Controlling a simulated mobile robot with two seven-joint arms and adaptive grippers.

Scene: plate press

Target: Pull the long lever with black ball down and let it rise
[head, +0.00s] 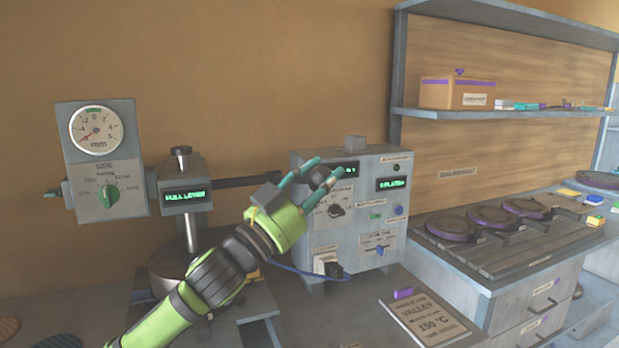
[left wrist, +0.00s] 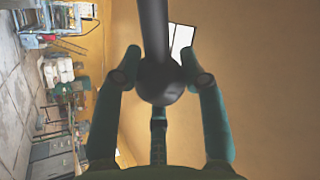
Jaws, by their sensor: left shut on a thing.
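The long lever (head: 243,182) is a dark bar that runs right from the press head (head: 182,182), close to level. Its black ball (head: 318,177) sits between the teal fingers of my left gripper (head: 332,166). In the left wrist view the ball (left wrist: 160,84) lies between the two fingers of the gripper (left wrist: 162,52), with the dark lever bar (left wrist: 154,28) running away from it. My left gripper is shut on the ball. The green display on the press head appears to read "PULL LEVER". My right gripper is in neither view.
A grey control box (head: 350,215) with knobs and displays stands just behind my left gripper. A round dial gauge (head: 97,130) is at the left. Dark round plates (head: 453,227) sit on a slatted rack at right.

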